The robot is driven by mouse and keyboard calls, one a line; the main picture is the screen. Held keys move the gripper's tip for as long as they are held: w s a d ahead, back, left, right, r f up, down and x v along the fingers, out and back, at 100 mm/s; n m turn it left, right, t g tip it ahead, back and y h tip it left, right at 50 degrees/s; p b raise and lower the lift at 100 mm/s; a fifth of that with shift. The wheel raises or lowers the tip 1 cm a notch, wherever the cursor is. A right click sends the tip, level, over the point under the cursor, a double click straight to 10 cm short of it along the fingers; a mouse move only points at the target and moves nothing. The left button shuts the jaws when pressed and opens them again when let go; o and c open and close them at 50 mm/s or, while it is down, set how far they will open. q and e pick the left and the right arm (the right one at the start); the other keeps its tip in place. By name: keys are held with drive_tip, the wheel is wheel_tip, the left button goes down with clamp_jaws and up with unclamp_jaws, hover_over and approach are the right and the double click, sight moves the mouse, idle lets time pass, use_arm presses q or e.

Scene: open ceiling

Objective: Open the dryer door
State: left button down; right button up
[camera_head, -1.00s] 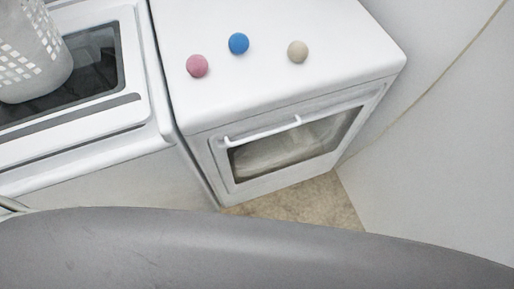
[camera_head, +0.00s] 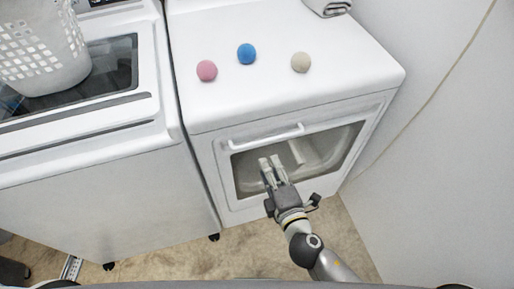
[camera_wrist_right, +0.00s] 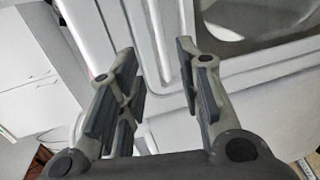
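The white dryer (camera_head: 290,85) stands in the middle of the head view. Its front door (camera_head: 228,190) has a dark window and a white bar handle (camera_head: 265,138) along the top, and looks shut. My right gripper (camera_head: 270,161) is in front of the door window, a little below the handle, and does not appear to touch it. In the right wrist view its two fingers (camera_wrist_right: 158,65) are apart with nothing between them, and the white door front and window rim show beyond. My left gripper is not in view.
A white washer (camera_head: 90,170) with a white basket (camera_head: 45,50) on top stands left of the dryer. Pink (camera_head: 206,70), blue (camera_head: 247,53) and beige (camera_head: 300,62) balls and a folded grey cloth (camera_head: 328,6) lie on the dryer. A wall (camera_head: 440,150) closes the right side.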

hover_over(259, 146)
drive_tip(key=s, duration=0.4)
wheel_tip(259, 146, down, 2)
drive_tip(key=shift+w+f+p, duration=0.1)
drive_tip(key=shift+p, duration=0.35)
drive_tip(key=shift+d, duration=0.1)
clamp_jaws()
